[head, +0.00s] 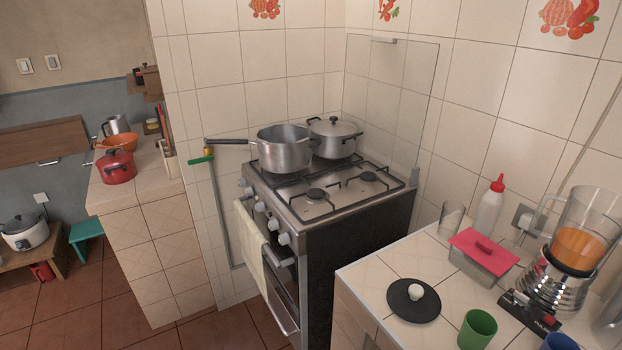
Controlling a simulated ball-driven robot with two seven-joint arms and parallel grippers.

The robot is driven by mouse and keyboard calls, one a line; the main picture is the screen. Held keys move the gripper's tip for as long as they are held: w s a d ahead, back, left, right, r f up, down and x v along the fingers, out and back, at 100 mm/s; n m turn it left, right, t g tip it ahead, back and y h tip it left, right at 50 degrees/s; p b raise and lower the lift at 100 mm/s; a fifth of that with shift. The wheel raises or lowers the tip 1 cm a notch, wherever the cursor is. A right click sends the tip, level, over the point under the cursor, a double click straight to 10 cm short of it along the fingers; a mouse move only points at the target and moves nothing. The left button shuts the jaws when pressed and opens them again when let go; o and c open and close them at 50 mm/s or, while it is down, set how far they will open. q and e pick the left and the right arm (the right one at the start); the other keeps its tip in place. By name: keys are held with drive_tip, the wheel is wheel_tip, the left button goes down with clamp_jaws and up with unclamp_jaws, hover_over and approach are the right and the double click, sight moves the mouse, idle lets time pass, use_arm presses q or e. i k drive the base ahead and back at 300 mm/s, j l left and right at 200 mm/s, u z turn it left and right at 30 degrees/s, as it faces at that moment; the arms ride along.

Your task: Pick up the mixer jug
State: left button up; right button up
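The mixer jug (585,222) is clear, with orange contents in its lower part and a handle on its left side. It sits upright on the shiny metal mixer base (551,284) at the right of the tiled counter. Neither of my grippers shows in the head view.
On the counter (442,288) near the jug stand a metal box with a red lid (482,247), a white bottle with red cap (490,207), a clear glass (451,219), a green cup (478,329) and a black disc (413,300). The stove (330,200) stands left.

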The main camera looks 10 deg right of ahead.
sight(589, 224)
drive_tip(key=z, duration=1.8)
